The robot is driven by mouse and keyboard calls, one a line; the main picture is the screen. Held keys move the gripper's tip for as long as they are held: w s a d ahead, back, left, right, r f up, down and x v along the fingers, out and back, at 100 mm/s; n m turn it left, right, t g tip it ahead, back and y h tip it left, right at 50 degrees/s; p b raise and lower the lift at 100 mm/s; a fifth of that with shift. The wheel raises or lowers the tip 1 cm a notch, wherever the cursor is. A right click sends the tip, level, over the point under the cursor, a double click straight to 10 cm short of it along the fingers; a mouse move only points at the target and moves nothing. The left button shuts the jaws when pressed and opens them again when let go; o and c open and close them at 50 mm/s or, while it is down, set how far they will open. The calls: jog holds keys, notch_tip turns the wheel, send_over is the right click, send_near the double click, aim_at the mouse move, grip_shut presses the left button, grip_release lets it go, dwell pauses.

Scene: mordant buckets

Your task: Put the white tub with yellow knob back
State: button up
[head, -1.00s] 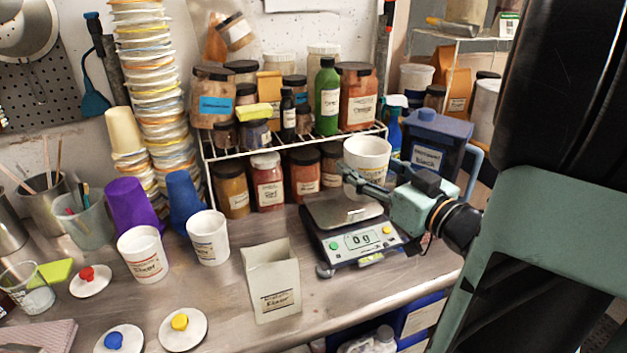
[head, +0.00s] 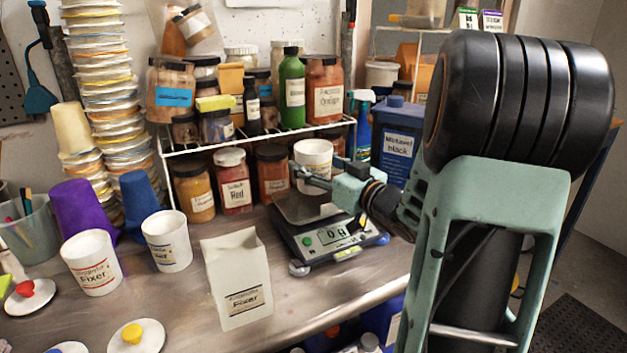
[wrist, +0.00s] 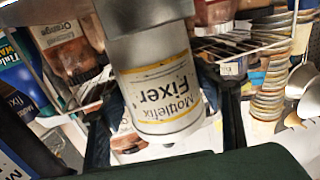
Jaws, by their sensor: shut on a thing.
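My gripper (head: 322,182) is shut on a white tub (head: 314,155) with an open top, at the back of the scale (head: 325,235). The tub is upright at the scale's plate; I cannot tell whether its base touches it. The display reads 0. In the wrist view the tub (wrist: 160,95) shows a yellow-lined label with "Mottlefix Fixer", between dark fingers. A white lid with a yellow knob (head: 133,333) lies apart on the bench at the front left.
Two white tubs (head: 91,262) (head: 167,240) and a white carton (head: 238,277) stand left of the scale. A wire shelf (head: 250,143) of jars is behind. A dark blue container (head: 397,150) stands right of the tub. Lids with red (head: 26,289) and blue knobs lie front left.

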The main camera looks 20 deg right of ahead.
jog(key=shift+f+b, duration=0.75)
jog(key=shift+f, duration=0.55)
jog(key=shift+f, duration=0.15)
jog(key=o, duration=1.4)
jog(key=shift+o, duration=0.2)
jog(key=shift+f, duration=0.1)
